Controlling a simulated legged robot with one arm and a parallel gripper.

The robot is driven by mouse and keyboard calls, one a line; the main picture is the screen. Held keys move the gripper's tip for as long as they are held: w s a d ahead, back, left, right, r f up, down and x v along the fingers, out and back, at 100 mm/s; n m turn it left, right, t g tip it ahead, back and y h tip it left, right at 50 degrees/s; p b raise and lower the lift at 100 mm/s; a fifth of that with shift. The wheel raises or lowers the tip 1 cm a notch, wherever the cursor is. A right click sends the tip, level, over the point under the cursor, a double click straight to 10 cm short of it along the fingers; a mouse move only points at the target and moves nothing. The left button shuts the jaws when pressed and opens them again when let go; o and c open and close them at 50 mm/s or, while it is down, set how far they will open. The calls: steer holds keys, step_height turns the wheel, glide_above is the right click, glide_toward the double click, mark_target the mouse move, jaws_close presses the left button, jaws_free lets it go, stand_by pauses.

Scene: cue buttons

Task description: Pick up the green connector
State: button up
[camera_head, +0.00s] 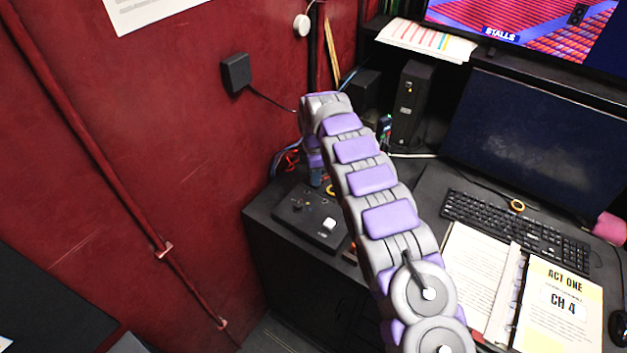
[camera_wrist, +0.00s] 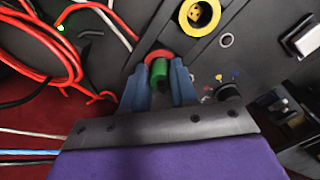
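The green connector (camera_wrist: 159,72) shows in the wrist view as a short green cylinder. It stands at a red ring (camera_wrist: 160,56) on the dark panel. My gripper (camera_wrist: 160,78) has its two blue fingers on either side of the connector, with their tips close to the ring. The fingers are apart with the connector between them; I cannot tell whether they press on it. In the head view, my arm hides the connector, and the gripper is mostly hidden beside the dark control box.
A yellow round socket (camera_wrist: 199,14) and a knob (camera_wrist: 228,92) are on the panel. Red cables (camera_wrist: 50,62) loop at the left. The control box (camera_head: 309,217) sits by the red wall. A keyboard (camera_head: 515,230) and script binder (camera_head: 556,305) lie right.

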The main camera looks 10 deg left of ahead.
steer(key=shift+d, duration=0.3)
steer(key=c, duration=0.3)
steer(key=shift+c, duration=0.7)
steer(key=shift+a, duration=0.25)
jaws_close()
steer(key=shift+a, duration=0.1)
steer(key=shift+r, duration=0.1)
step_height(320, 180, up, 8)
steer(key=shift+a+p, duration=0.15)
steer(key=shift+p, duration=0.8)
steer(key=shift+d+r, duration=0.25)
steer(key=shift+r, duration=0.65)
